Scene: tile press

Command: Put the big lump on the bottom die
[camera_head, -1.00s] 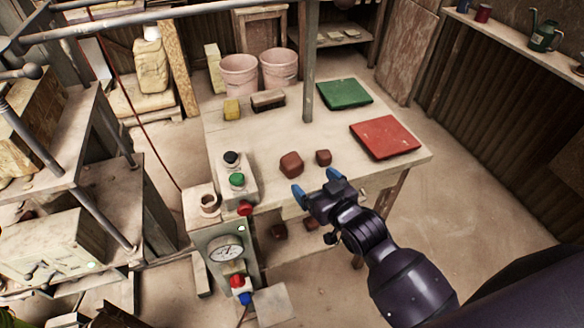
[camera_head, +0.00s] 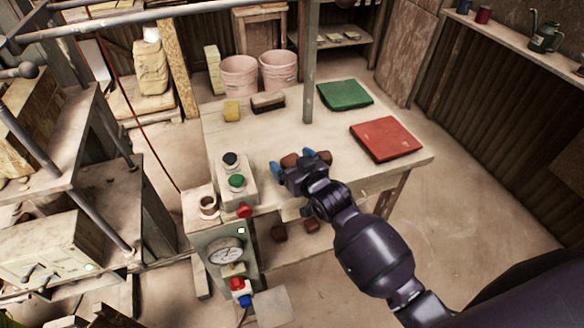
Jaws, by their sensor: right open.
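The big reddish-brown lump (camera_head: 290,160) is on the pale table (camera_head: 235,125), partly hidden behind my right gripper. My right gripper (camera_head: 301,165) is open, its blue fingertips near the lump's two sides. I cannot tell whether they touch it. The smaller lump is mostly hidden behind the right finger. The press (camera_head: 60,170) stands at the left with its metal posts; I cannot clearly make out the bottom die. My left gripper is not in view.
A control box (camera_head: 236,180) with buttons and a gauge (camera_head: 226,252) stand left of the gripper. A red mat (camera_head: 386,139), a green mat (camera_head: 345,95), a yellow sponge (camera_head: 231,110) and a brush (camera_head: 268,102) lie on the table. A vertical post (camera_head: 309,65) rises at its back.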

